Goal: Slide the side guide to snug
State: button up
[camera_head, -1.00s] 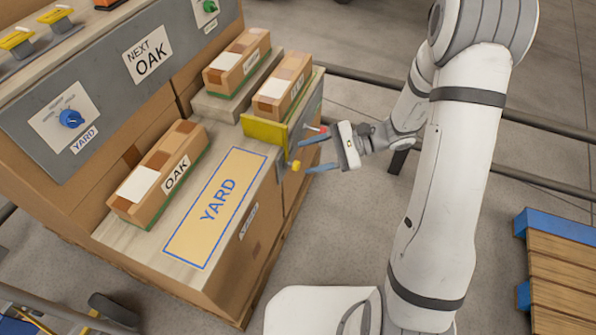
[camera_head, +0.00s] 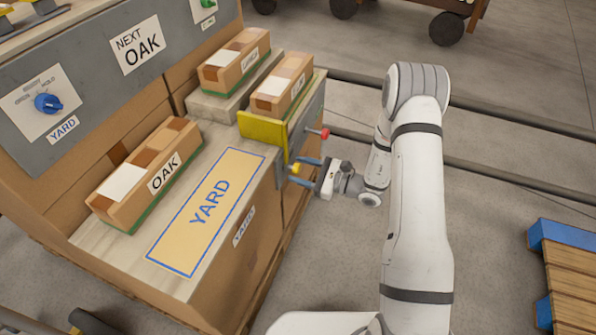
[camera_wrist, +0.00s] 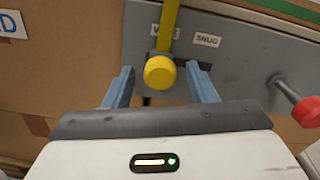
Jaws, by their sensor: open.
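The side guide is a yellow plate (camera_head: 262,130) standing across the right end of the bench top, against the nearer of two boxes there. Its yellow knob (camera_head: 295,169) sticks out from the grey side panel. In the wrist view the knob (camera_wrist: 160,71) hangs on a yellow strip that partly covers a label starting with W. The SNUG label (camera_wrist: 207,40) is just right of it. My gripper (camera_head: 297,171) is open at the panel. In the wrist view its blue fingers (camera_wrist: 158,75) stand on either side of the knob, with gaps visible.
A red-knobbed lever (camera_wrist: 306,110) sticks out right of my fingers. An OAK box (camera_head: 150,172) lies on the bench behind the YARD mat (camera_head: 208,210). A pallet (camera_head: 570,275) is at the right. The floor between bench and pallet is otherwise clear apart from my arm.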

jog(key=shift+w+a, duration=0.25)
jog(key=shift+a, duration=0.45)
grip_shut()
